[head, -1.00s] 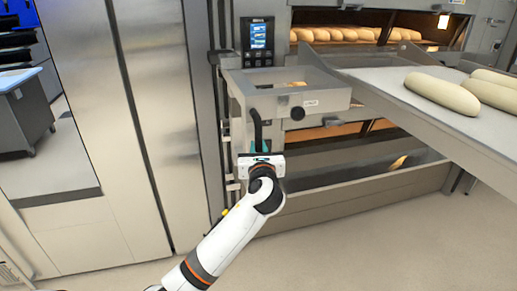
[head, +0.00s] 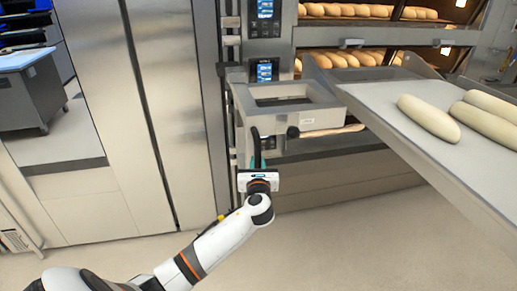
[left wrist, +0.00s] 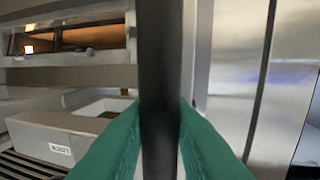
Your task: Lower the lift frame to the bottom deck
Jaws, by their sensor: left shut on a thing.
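My left gripper (head: 258,166) is shut on this bar. In the left wrist view its green fingers close around the black bar (left wrist: 160,60) from both sides. The loader board (head: 375,95) reaches from the frame to the right and carries pale long loaves (head: 428,118). My right gripper is out of view.
The deck oven (head: 345,187) stands behind, with lit decks of browned loaves (head: 350,58) and control panels (head: 264,70). Tall steel doors (head: 165,110) stand close on the left. A blue-topped cart (head: 30,90) is farther left. The floor (head: 340,240) below the frame is clear.

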